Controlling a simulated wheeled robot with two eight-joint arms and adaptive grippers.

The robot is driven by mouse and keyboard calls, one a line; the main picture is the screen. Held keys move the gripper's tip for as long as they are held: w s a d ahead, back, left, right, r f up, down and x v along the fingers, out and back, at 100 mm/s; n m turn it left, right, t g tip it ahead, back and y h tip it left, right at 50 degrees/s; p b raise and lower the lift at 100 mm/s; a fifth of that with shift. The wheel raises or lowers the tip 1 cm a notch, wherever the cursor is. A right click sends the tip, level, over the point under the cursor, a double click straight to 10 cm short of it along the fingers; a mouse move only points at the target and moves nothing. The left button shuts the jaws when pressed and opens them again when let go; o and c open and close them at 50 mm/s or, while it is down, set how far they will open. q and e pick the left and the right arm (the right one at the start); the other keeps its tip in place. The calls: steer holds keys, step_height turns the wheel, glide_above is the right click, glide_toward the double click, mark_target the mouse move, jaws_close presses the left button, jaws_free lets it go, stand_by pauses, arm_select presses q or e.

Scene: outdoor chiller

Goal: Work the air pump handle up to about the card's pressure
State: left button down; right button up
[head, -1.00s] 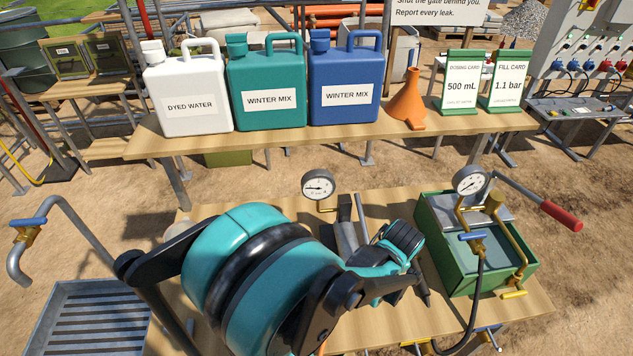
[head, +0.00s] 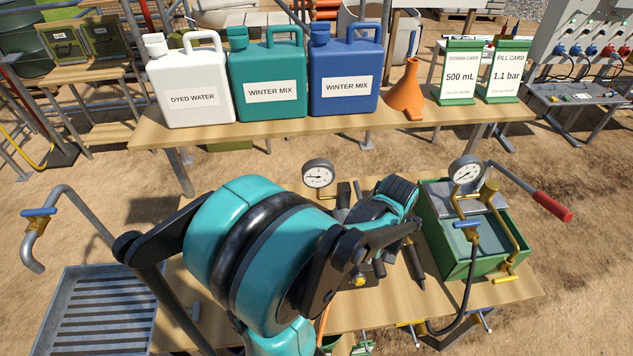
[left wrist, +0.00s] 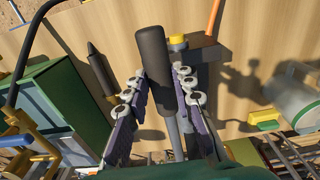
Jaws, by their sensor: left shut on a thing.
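My left gripper (left wrist: 159,78) is shut on the black pump handle (left wrist: 151,50), which stands between its finger pads in the left wrist view. A grey shaft (left wrist: 174,135) shows beyond the handle, between the fingers. In the head view my teal left arm hides the grip and most of the pump. A round white gauge (head: 318,173) stands behind the arm with its needle toward the left; its value is too small to read. The green fill card (head: 503,74) on the back shelf reads 1.1 bar. My right gripper is not in view.
A green box (head: 470,263) with a second gauge (head: 466,171) and a red-gripped lever (head: 552,206) stands to the right. A black tapered tool (head: 415,265) is close by. Jugs and an orange funnel (head: 407,92) line the back shelf. A slatted tray (head: 95,315) is at left.

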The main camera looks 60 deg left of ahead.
mark_target(371, 268)
arm_select(q)
steer(key=f+y+b, duration=0.1)
steer(key=f+b, duration=0.1)
steer(key=f, duration=0.2)
steer(key=f+t+y+b, duration=0.1)
steer(key=f+b, duration=0.2)
steer(key=f, duration=0.1)
steer(key=shift+w+a+y+b, duration=0.15)
steer(key=shift+a+y+b, duration=0.05)
steer(key=shift+y+b, duration=0.15)
steer(key=shift+r, duration=0.3)
steer(key=shift+r+p, duration=0.1)
steer(key=shift+p, duration=0.25)
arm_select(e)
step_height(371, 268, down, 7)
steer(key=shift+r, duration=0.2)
